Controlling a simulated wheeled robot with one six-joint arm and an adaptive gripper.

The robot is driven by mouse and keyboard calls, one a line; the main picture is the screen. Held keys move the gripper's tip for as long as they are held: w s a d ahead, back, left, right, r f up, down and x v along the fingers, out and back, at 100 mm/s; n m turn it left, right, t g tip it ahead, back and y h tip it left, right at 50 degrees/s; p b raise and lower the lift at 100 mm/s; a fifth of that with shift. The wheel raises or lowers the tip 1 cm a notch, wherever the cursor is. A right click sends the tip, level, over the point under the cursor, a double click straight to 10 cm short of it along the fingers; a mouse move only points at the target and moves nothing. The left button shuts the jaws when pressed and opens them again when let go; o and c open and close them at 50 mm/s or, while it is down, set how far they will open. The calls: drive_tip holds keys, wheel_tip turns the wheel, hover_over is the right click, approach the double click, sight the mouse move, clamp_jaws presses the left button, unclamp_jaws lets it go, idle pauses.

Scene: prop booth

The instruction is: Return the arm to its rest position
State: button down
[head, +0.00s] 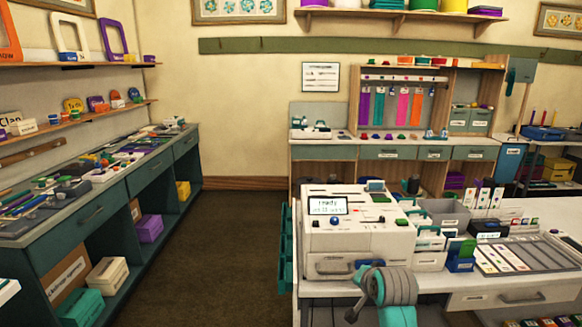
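Part of my arm (390,290), a grey rounded link with teal parts, shows at the bottom of the head view, right of centre. It appears in front of the white counter with the register-like machine. My gripper cannot be made out in this view, so whether it is open or shut and whether it holds anything is hidden.
A white machine (345,240) with a "ready" screen stands on the white counter (480,285), beside card holders and a grey sloped tray (515,258). A long teal workbench (95,205) runs along the left. Open floor (225,255) lies between them.

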drive_tip(key=s+f+n+t, duration=0.1)
drive_tip(key=s+f, duration=1.3)
drive_tip(key=f, duration=0.1)
drive_tip(key=s+f+n+t, duration=0.1)
drive_tip(key=s+f, duration=0.2)
drive_tip(key=s, duration=0.5)
drive_tip(key=s+f+n, duration=0.1)
drive_tip(key=s+f, duration=0.2)
drive_tip(key=s, duration=0.6)
drive_tip(key=s+r+n+t, duration=0.1)
drive_tip(key=s+r+n, duration=0.1)
drive_tip(key=s, duration=1.4)
drive_tip(key=s+r+n+t, duration=0.1)
drive_tip(key=s+r, duration=1)
drive_tip(key=s, duration=0.3)
drive_tip(key=shift+n+t+h, duration=0.3)
drive_tip(key=shift+n+h, duration=0.1)
